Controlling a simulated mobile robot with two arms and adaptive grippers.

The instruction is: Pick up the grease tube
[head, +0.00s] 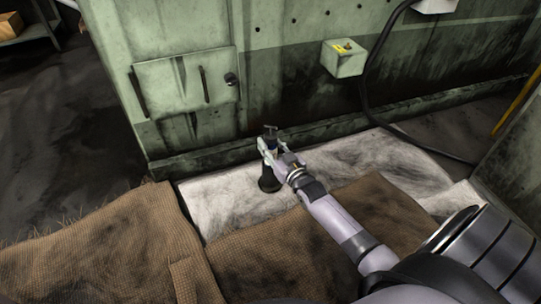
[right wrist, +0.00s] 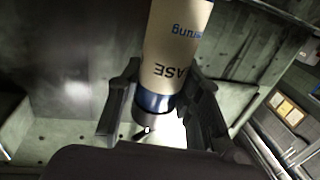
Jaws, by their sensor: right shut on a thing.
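The grease tube (right wrist: 172,45) is a cream cylinder with blue lettering, a blue band and a dark end cap in the right wrist view. In the head view its blue band and capped top (head: 271,141) show between the fingers, near the green machine. My right gripper (head: 270,148) is shut on the tube, with one finger on each side of it. The tube looks about upright, with a dark lower end over a whitish cloth (head: 230,195). I cannot tell whether that end touches the cloth. My left gripper is not in view.
The green machine wall (head: 295,70) stands close behind the tube, with a hatch (head: 185,83) and a small box (head: 343,58). A black cable (head: 375,80) hangs at right. Brown sacking (head: 120,240) covers the near floor. Dark floor lies open at left.

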